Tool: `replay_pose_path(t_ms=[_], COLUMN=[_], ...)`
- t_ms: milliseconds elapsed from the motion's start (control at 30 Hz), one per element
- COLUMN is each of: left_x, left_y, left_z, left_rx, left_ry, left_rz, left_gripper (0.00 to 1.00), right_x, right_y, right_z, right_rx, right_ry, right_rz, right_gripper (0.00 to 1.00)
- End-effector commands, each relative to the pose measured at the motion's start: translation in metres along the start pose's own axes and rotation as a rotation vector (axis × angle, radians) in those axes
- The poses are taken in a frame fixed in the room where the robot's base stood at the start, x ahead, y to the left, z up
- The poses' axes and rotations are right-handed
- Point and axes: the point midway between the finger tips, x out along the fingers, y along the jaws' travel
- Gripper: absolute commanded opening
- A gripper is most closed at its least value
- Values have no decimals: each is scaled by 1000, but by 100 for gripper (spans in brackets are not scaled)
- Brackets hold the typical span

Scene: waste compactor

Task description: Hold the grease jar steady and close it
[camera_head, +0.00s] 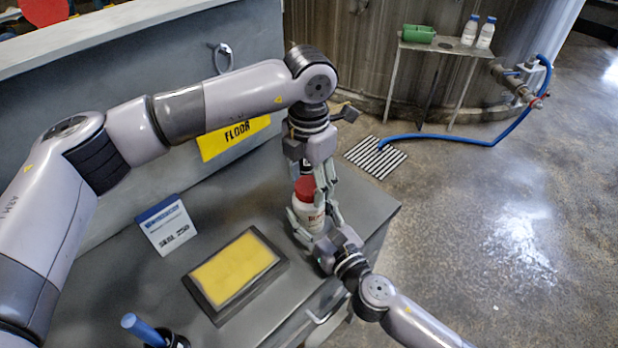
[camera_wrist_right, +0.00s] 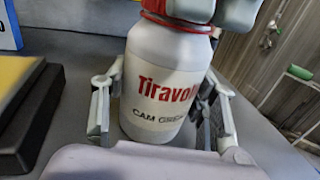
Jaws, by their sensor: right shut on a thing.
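The grease jar (camera_head: 306,212) is white with red lettering and stands upright near the right end of the grey worktop. In the right wrist view the jar (camera_wrist_right: 165,85) reads "Tiravol" and "CAM GREASE", partly cut off. My right gripper (camera_head: 312,222) comes from the front right and is shut on the jar's body, a finger on each side. The red lid (camera_head: 304,187) is on top of the jar; its rim (camera_wrist_right: 180,22) shows in the right wrist view. My left gripper (camera_head: 318,178) points down from above, its fingers at the lid. Their grip on it is partly hidden.
A yellow pad in a dark frame (camera_head: 234,270) lies left of the jar. A small sign (camera_head: 166,224) stands behind it. A blue handle (camera_head: 143,328) rises from a dark holder in front. The worktop ends just right of the jar.

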Motion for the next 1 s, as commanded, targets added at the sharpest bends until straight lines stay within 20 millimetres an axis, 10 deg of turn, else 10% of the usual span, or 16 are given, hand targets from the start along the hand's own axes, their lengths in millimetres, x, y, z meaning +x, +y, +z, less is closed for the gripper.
replay_pose_path(t_ms=[833,867,1000], left_x=[0,0,0], left_y=[0,0,0], left_z=[0,0,0], left_rx=[7,7,7], left_ry=[0,0,0], left_rz=[1,1,0], left_gripper=[11,46,56], right_x=[0,0,0], right_y=[0,0,0], right_z=[0,0,0], right_rx=[0,0,0], right_ry=[1,1,1], right_rz=[0,0,0], right_gripper=[0,0,0])
